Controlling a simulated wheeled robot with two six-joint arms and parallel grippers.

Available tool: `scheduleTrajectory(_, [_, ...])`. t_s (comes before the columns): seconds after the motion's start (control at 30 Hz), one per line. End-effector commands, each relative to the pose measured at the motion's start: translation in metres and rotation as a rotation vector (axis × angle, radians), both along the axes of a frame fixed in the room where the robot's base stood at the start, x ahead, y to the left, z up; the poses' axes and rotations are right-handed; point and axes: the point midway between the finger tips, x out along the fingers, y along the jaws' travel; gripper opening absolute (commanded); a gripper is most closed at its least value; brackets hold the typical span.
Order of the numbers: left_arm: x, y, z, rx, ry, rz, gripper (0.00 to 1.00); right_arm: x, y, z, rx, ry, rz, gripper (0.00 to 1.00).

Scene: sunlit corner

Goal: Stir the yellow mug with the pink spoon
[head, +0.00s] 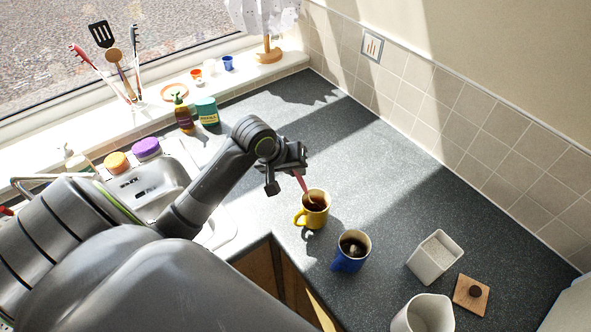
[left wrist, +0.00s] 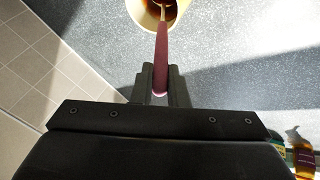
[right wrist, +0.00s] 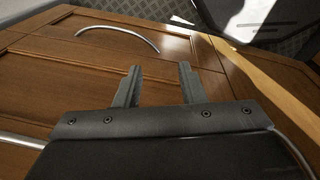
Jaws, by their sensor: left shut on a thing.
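The yellow mug (head: 314,212) stands upright on the dark counter and holds a dark brown liquid. The pink spoon (head: 301,183) leans into it, its lower end inside the mug. My left gripper (head: 287,177) is shut on the spoon's handle, just above and left of the mug. In the left wrist view the spoon's handle (left wrist: 161,62) runs from between the fingers (left wrist: 160,88) into the mug (left wrist: 148,12), which is cut off by the top edge. The spoon's tip is hidden in the liquid. In the right wrist view my right gripper (right wrist: 156,85) is open and empty, facing wooden cabinet fronts.
A blue mug (head: 351,252) with dark contents stands close in front of the yellow mug. A white square canister (head: 434,258), a wooden lid (head: 471,294) and a white jug (head: 424,314) are to the right. The counter behind the yellow mug is clear.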

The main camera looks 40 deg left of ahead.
Motion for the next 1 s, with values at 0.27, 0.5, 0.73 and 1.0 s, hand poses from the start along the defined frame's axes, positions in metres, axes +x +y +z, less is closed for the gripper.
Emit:
scheduleTrajectory(0.27, [-0.001,0.009,0.022,0.004,-0.002,0.0,0.0,0.0,0.0,0.0,0.0,0.0,0.0,0.36])
scheduleTrajectory(0.5, [-0.003,0.017,0.04,0.004,-0.002,-0.001,0.0,0.0,0.0,0.0,0.0,0.0,0.0,0.36])
scheduleTrajectory(0.73, [-0.004,0.024,0.057,0.005,-0.001,0.0,0.0,0.0,0.0,0.0,0.0,0.0,0.0,0.36])
scheduleTrajectory(1.0, [-0.006,0.033,0.076,0.005,-0.001,-0.001,0.0,0.0,0.0,0.0,0.0,0.0,0.0,0.36])
